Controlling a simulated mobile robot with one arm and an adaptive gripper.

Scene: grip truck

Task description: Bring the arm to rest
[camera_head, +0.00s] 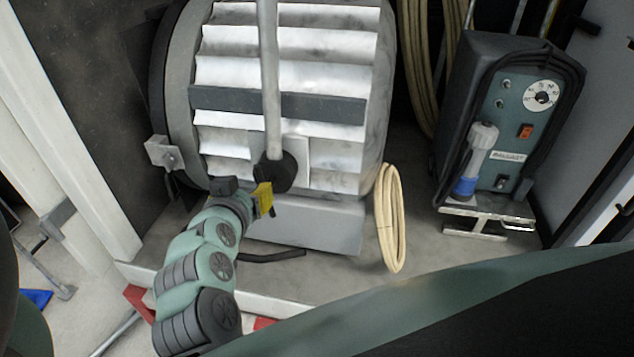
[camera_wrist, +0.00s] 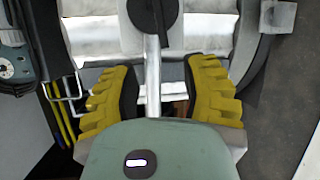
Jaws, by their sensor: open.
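My gripper (camera_head: 264,198) is at the end of my green and grey arm, in front of the lower part of a large ribbed metal drum (camera_head: 290,50). In the wrist view, the yellow fingers of my gripper (camera_wrist: 162,92) are apart. A metal rod (camera_wrist: 152,75) shows between them, below a round black hub (camera_wrist: 152,14). I cannot tell how far the rod is from the fingers. In the head view the rod (camera_head: 269,80) runs down to the black hub (camera_head: 275,172), just above my gripper. I see nothing held.
A dark control box (camera_head: 512,105) with a dial stands at the right. A coiled tan hose (camera_head: 390,218) hangs right of the drum. A white post (camera_head: 75,130) rises at the left. Some grey floor (camera_head: 330,280) is bare below the drum.

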